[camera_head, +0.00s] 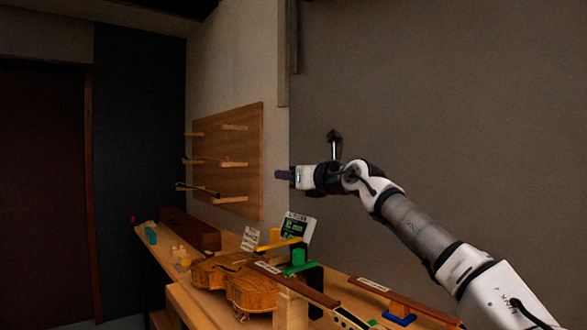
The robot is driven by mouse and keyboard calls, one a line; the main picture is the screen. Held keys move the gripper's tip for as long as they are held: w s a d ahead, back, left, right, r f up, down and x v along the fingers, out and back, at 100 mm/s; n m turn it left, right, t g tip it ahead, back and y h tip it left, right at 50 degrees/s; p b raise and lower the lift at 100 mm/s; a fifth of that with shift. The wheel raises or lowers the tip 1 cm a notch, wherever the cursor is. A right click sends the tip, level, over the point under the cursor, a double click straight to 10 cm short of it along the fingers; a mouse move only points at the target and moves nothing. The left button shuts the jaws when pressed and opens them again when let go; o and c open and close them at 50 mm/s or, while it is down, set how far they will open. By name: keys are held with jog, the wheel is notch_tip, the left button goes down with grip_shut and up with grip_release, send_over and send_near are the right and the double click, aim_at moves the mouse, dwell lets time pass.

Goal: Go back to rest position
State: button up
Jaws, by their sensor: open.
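My gripper (283,175) is at the end of my raised arm, which reaches in from the lower right. It points left and hangs in the air above the bench, apart from everything on it. It is empty, though its fingers look small and dark from this side. A brown violin body (243,281) lies on the wooden bench (154,262) below and to the left of the gripper.
A wooden peg board (240,150) with several pegs is on the wall. A small screen (297,229), a green block (298,262) and a long dark-topped piece (375,287) stand around the violin. A brown box (190,231) is at the back. The air around the gripper is free.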

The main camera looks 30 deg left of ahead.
jog(key=shift+r, duration=0.5)
